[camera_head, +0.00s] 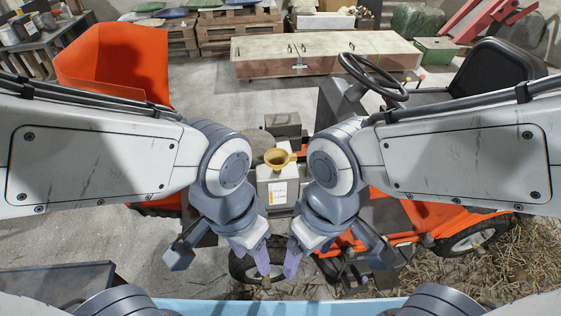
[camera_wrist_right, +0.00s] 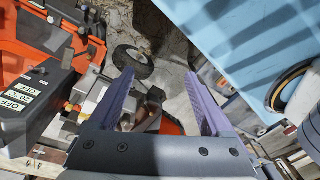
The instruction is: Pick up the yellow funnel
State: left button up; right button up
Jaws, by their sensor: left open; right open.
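The yellow funnel (camera_head: 277,157) sits wide end up on top of a pale grey canister (camera_head: 278,188) with a small label. It shows between my two arms in the middle of the head view, and nothing covers it. My left gripper (camera_head: 222,258) is open and empty, lower in the picture and left of the funnel. My right gripper (camera_head: 336,256) is open and empty, lower and right of it. In the right wrist view the two purple fingers of my right gripper (camera_wrist_right: 160,74) are spread with nothing between them. I cannot make out the funnel there.
An orange tractor with a steering wheel (camera_head: 372,76) and black seat (camera_head: 497,68) stands at the right. A long wooden crate (camera_head: 320,56) lies behind.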

aim_at(276, 159)
jog(key=k, duration=0.6)
jog(key=z, duration=0.75)
jog(key=i, duration=1.4)
jog(key=u, duration=0.5)
